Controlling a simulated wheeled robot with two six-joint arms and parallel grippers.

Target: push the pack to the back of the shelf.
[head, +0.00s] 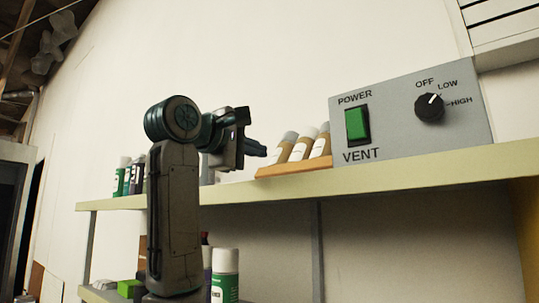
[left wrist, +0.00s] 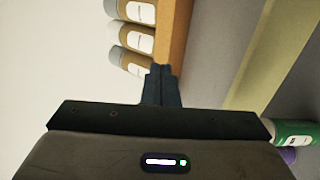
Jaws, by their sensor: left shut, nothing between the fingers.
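The pack (head: 294,168) is an orange-brown tray with three brown-and-white, grey-capped bottles leaning in it. It sits on the upper shelf (head: 400,176), left of the grey vent panel. In the left wrist view the pack's orange-brown side (left wrist: 174,35) runs up from my fingertips, with the bottles to its left. My left gripper (head: 262,151) is shut and empty, its fingertips just left of the pack. In the left wrist view the fingers (left wrist: 161,72) overlap the near end of the tray; I cannot tell whether they touch it. My right gripper is not in view.
The grey vent panel (head: 405,115) with a green switch and black knob stands right of the pack. Green and dark bottles (head: 130,175) stand at the shelf's left end. A green-and-white can (head: 225,275) is on the lower shelf. A pale wall lies behind.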

